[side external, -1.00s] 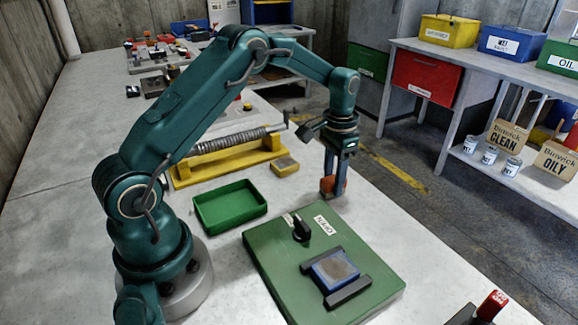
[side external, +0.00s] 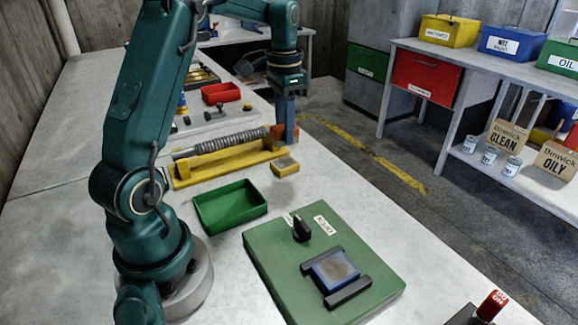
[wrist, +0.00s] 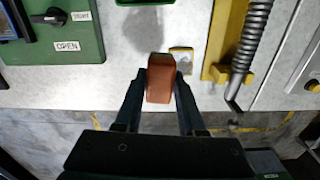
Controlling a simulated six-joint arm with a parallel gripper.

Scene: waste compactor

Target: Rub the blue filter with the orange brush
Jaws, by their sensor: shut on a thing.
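The blue filter (side external: 336,268) lies on the green panel (side external: 270,262) between two dark rails, with a grey-brown patch on its top. A blue edge, likely the filter (wrist: 8,28), shows at the upper left of the wrist view. My gripper (side external: 285,132) is shut on the orange brush (side external: 277,133), well behind the filter and near the spring's right end. In the wrist view the brush (wrist: 160,84) sits between the two fingers of my gripper (wrist: 160,92). The brush's underside is hidden.
A spring (side external: 220,141) on a yellow stand (side external: 225,163) lies left of my gripper, with a small yellow block (side external: 285,167) in front. An empty green tray (side external: 230,206) sits left of the panel. A black knob (side external: 301,229) stands up from the panel.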

